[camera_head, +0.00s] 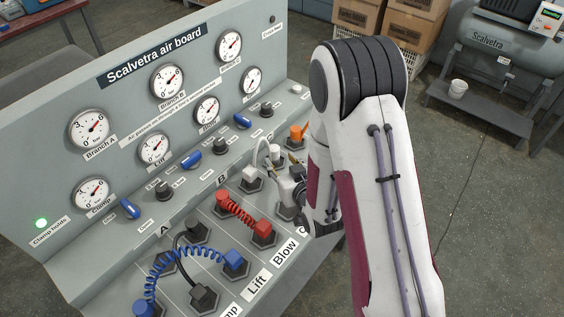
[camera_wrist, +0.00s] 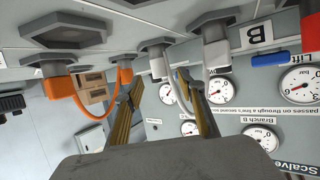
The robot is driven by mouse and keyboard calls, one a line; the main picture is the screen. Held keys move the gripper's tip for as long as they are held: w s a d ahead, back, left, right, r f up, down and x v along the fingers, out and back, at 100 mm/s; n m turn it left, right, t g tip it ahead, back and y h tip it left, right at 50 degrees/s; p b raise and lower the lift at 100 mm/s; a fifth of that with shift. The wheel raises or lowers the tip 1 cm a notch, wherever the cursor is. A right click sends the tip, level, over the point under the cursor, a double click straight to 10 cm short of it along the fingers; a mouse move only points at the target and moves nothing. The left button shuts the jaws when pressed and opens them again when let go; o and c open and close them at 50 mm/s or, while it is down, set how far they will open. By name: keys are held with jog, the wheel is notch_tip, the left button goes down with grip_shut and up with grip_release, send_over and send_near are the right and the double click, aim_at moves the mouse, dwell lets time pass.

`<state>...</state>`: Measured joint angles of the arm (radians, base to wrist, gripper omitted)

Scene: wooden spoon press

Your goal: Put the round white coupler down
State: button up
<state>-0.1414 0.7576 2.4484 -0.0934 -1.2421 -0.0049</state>
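A white hose arches between two white couplers on the sloping board. In the upside-down wrist view, one white coupler (camera_wrist: 158,68) shows between and beyond my fingertips, against a grey fitting. It appears to be the round one. The other white coupler (camera_wrist: 217,58) is on a fitting to its right, near label B. In the head view, a white coupler (camera_head: 250,174) sits on a hexagonal base left of my gripper (camera_head: 288,163). My gripper (camera_wrist: 160,82) has its two brass-coloured fingers apart, with a visible gap to the coupler. My arm hides part of this area in the head view.
An orange coupler (camera_wrist: 57,86) with an orange hose is close to one finger. Red couplers (camera_head: 262,229), a blue coupler (camera_head: 234,262) and black couplers (camera_head: 203,297) with hoses occupy the nearer board. Blue valve handles (camera_head: 191,160) and gauges line the back.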

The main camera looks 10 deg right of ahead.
dwell(0.3)
jog(key=shift+w+d+r, duration=0.15)
jog(key=shift+d+r, duration=0.1)
jog(key=shift+r, duration=0.55)
jog(key=s+d+r+g+h, duration=0.1)
jog(key=s+d+r, duration=0.15)
jog(key=r, duration=0.25)
jog(key=s+d+r+m+g+h, duration=0.1)
jog(key=s+d+r, duration=0.1)
jog(key=s+r, duration=0.15)
jog(key=s+d+r+g, duration=0.1)
jog(key=s+d+r, duration=0.1)
jog(key=r, duration=0.4)
jog(key=s+d+r+g, duration=0.1)
jog(key=s+r, duration=0.1)
jog(key=s, duration=0.6)
jog(key=s+d+r+m+g, duration=0.1)
jog(key=s+r+g, duration=0.1)
jog(key=s, duration=0.6)
jog(key=s+d+r+g+h, duration=0.1)
jog(key=s+r, duration=0.2)
jog(key=s, duration=0.6)
jog(key=shift+r+m, duration=0.3)
jog(key=shift+o, duration=0.4)
jog(key=shift+d, duration=0.1)
